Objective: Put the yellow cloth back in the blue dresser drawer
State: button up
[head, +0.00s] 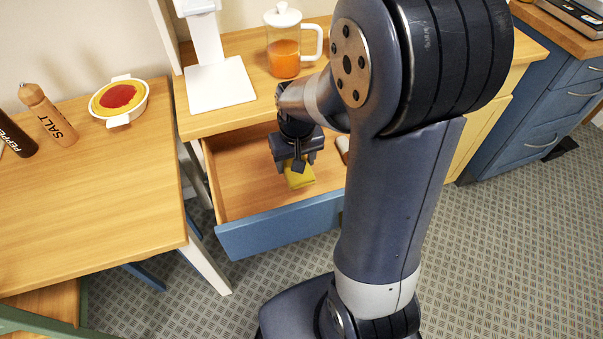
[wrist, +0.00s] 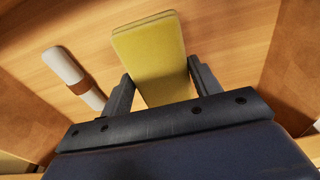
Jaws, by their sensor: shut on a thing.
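The yellow cloth (head: 299,174) is a small folded yellow piece. My gripper (head: 296,160) is shut on it, inside the outline of the open blue drawer (head: 280,227). In the wrist view the cloth (wrist: 152,52) sticks out between the two fingers of my gripper (wrist: 153,92), with the drawer's wooden floor behind it. I cannot tell whether the cloth touches the floor. The drawer is pulled out from the blue dresser, and my arm hides its right part.
A white rolled item with a brown band (wrist: 72,72) lies in the drawer beside the cloth. A glass pitcher (head: 284,48) with orange drink and a white stand (head: 220,84) are on the dresser top. A table at left holds a salt mill (head: 48,113) and a dish (head: 120,98).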

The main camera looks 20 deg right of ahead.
jog(key=shift+f+b, duration=0.5)
jog(key=shift+f, duration=2.9)
jog(key=shift+f, duration=0.1)
jog(key=shift+f, duration=0.15)
jog(key=o, duration=0.9)
jog(key=shift+o, duration=0.2)
jog(key=r, duration=0.4)
jog(key=s+r+p, duration=0.1)
jog(key=r, duration=0.3)
jog(key=r+p, duration=0.1)
jog(key=r, duration=0.3)
jog(key=shift+s+r, duration=0.2)
jog(key=shift+s, duration=0.05)
